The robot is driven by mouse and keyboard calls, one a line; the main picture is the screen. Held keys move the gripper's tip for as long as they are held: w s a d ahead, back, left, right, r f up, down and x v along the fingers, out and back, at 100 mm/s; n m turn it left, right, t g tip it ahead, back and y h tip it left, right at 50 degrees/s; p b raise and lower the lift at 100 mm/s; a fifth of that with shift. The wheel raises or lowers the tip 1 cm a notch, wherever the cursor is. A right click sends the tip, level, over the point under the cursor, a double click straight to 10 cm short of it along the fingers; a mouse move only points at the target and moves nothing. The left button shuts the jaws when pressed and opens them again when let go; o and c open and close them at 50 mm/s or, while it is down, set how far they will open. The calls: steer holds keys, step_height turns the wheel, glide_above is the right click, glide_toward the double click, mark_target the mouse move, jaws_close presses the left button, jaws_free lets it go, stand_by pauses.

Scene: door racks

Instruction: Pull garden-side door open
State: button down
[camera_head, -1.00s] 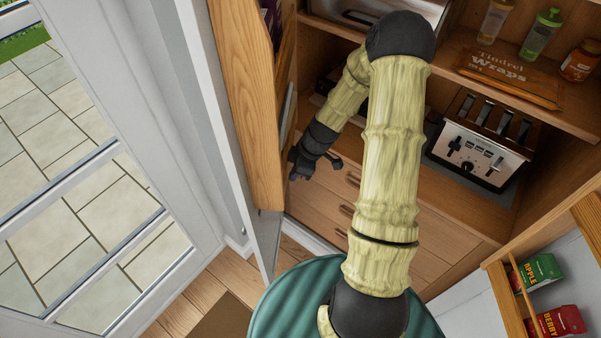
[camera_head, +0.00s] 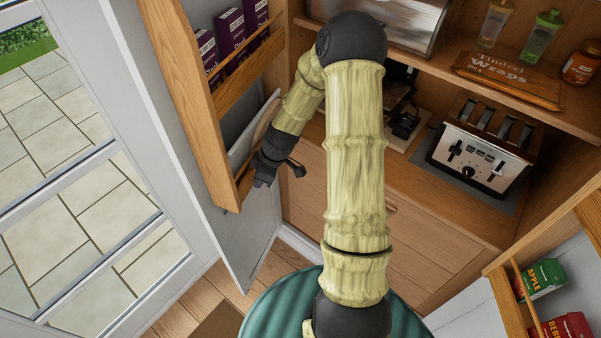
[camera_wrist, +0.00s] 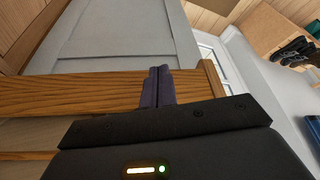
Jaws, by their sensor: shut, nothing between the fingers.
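The garden-side door (camera_head: 247,235) is the grey-white cabinet door at left, standing well open. Its inner face carries a wooden rack (camera_head: 187,85) with purple boxes (camera_head: 232,38) and flat boards lower down. My gripper (camera_head: 264,180) is at the lower end of this rack, on the door's inner side. In the wrist view my gripper's dark fingers (camera_wrist: 158,86) are shut together with nothing between them, beside a wooden rack rail (camera_wrist: 80,95). I cannot tell whether they touch it. The door's panel (camera_wrist: 115,35) lies beyond them.
A glazed door (camera_head: 85,215) onto paving is close at left. Another door rack (camera_head: 502,295) with boxes stands at lower right. Wooden floor (camera_head: 195,300) shows below the garden-side door.

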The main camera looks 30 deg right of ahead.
steer(key=shift+d, duration=0.1)
steer(key=s+d+r+b, duration=0.3)
steer(key=s+r, duration=0.3)
steer(key=r, duration=0.3)
steer(key=shift+d+r, duration=0.15)
steer(key=shift+d, duration=0.7)
steer(key=shift+a, duration=0.1)
